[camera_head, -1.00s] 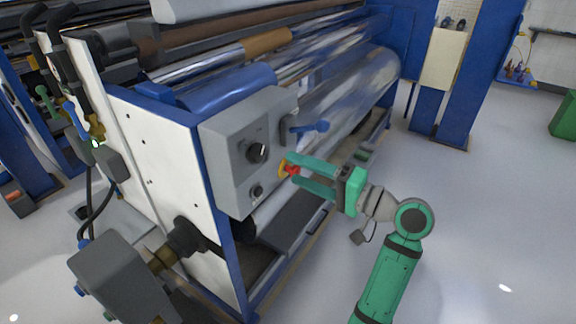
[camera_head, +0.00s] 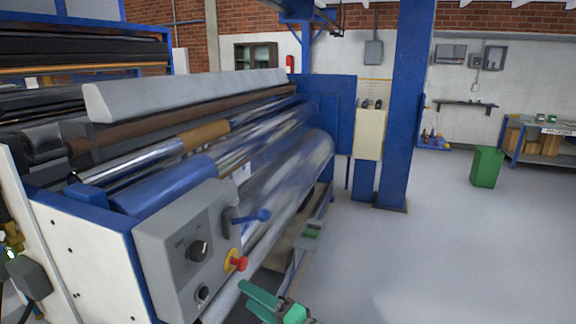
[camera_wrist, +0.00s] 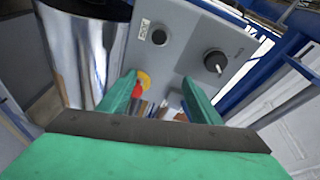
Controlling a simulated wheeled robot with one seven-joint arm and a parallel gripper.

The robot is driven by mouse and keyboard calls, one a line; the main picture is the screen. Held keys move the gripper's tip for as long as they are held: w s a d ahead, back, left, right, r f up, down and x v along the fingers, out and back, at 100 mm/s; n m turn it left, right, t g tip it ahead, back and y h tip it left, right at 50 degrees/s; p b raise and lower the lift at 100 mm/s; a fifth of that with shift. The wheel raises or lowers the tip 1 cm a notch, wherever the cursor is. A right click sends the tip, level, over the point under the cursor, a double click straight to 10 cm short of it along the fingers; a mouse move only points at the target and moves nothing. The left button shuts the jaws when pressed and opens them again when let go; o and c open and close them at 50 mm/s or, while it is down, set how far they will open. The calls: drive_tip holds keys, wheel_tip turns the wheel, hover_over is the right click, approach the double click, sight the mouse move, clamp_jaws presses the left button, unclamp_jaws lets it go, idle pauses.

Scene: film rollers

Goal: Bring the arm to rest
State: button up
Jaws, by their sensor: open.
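My gripper (camera_head: 262,297) is green and sits low in the head view, below and right of the control panel. Most of the arm is out of the frame. In the wrist view the two green fingers of my gripper (camera_wrist: 160,100) are spread apart with nothing held between them. The grey control panel (camera_head: 172,246) is on the machine's near end. Its red stop button on a yellow ring (camera_head: 237,263) shows clear of the fingers in the head view. In the wrist view the red button (camera_wrist: 137,90) appears beside the left finger.
The film machine with its shiny film roll (camera_head: 290,180) fills the left and middle. A blue lever (camera_head: 252,215) juts out above the button. A blue post (camera_head: 402,110) and a green bin (camera_head: 487,167) stand farther back. The floor at right (camera_head: 470,260) is clear.

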drive_tip(key=s+d+f+m+t+h, duration=0.1)
drive_tip(key=s+f+m+t+h, duration=0.15)
drive_tip(key=f, duration=0.55)
drive_tip(key=s+d+f+m+t+h, duration=0.1)
drive_tip(key=s+f+h, duration=0.2)
drive_tip(key=f, duration=0.5)
drive_tip(key=s+d+f+h, duration=0.4)
drive_tip(key=s+f+h, duration=0.1)
drive_tip(key=s+f, duration=0.55)
drive_tip(key=s+d+r+n+h, duration=0.1)
drive_tip(key=s+r+n+h, duration=0.1)
drive_tip(key=s, duration=1.1)
drive_tip(key=s+d+r+n+t+h, duration=0.1)
drive_tip(key=s+r+n, duration=0.4)
drive_tip(key=s, duration=0.8)
drive_tip(key=shift+s+d+n+h, duration=0.35)
drive_tip(key=shift+n+h, duration=0.1)
drive_tip(key=shift+n, duration=0.2)
drive_tip(key=shift+t, duration=0.25)
